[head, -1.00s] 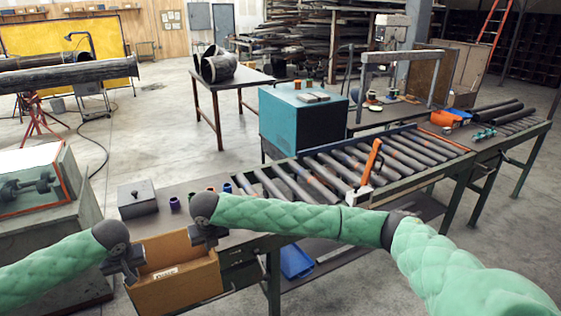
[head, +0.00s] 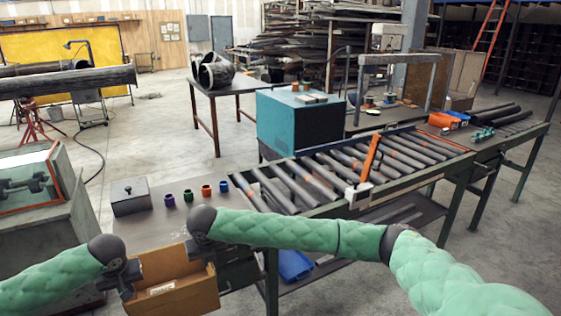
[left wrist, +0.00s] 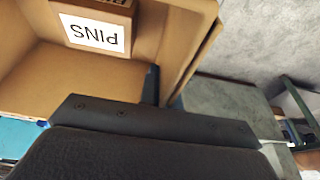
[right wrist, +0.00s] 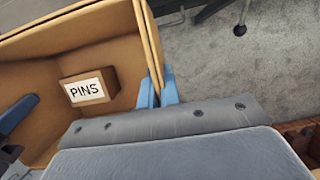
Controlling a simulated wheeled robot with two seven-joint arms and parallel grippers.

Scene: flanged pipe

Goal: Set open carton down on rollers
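The open carton (head: 205,292) is brown and held at the near left end of the bench, its inside facing up. It holds a small box labelled PINS (right wrist: 88,90). My left gripper (head: 127,280) is shut on the carton's left wall. My right gripper (head: 196,250) is shut on its far right wall; in the right wrist view its blue fingertips (right wrist: 158,92) straddle the wall. The left wrist view also shows the carton (left wrist: 180,30). The roller conveyor (head: 322,208) lies to the right of the carton, beyond my right forearm, with bare grey rollers.
A teal cabinet (head: 300,120) stands behind. A blue bin (head: 295,264) is below.

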